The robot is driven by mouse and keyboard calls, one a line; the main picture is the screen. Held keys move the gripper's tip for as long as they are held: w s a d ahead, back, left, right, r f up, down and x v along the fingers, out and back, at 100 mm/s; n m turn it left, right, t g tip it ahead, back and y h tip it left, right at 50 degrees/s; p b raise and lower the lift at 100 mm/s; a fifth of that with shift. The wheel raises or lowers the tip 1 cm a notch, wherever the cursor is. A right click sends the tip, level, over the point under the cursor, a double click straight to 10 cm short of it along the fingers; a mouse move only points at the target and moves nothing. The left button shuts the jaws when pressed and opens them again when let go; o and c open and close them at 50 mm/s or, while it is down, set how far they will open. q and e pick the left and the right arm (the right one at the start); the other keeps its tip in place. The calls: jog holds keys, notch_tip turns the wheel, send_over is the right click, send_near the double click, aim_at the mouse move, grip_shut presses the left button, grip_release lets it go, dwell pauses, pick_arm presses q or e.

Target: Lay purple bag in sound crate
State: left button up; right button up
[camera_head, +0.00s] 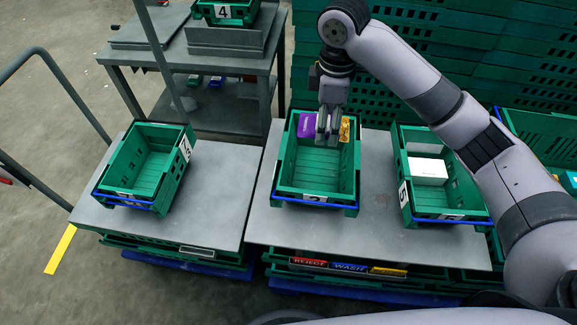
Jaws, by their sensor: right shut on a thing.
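A purple bag (306,125) is at the far left corner of the middle green crate (281,185). My right gripper (327,138) points down into that crate and is shut on the bag's right side. Its fingers hide part of the bag, and I cannot tell whether the bag is clear of the crate floor. A gold bag (346,130) is just right of the fingers. A left green crate (143,194) is empty. A right green crate (446,208) has a white item in it. I cannot tell which crate is the sound one. My left gripper is not in view.
Grey tabletops (232,210) carry the crates, with clear gaps between them. Stacked green crates (430,70) stand behind. A grey cart (185,65) bears a crate marked 4 (224,12). Reject and wash labels (330,265) show below the front edge.

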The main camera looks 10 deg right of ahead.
jog(key=shift+a+f, duration=0.15)
jog(key=shift+f, duration=0.1)
send_over(319, 179)
notch_tip(319, 179, down, 8)
notch_tip(319, 179, down, 7)
jog(key=shift+a+r, duration=0.1)
jog(key=shift+r, duration=0.05)
jog(key=shift+f, duration=0.45)
notch_tip(319, 179, down, 4)
jog(key=shift+r, duration=0.1)
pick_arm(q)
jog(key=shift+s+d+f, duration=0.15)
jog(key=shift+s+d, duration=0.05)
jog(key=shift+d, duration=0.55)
pick_arm(e)
jog(key=o, duration=1.1)
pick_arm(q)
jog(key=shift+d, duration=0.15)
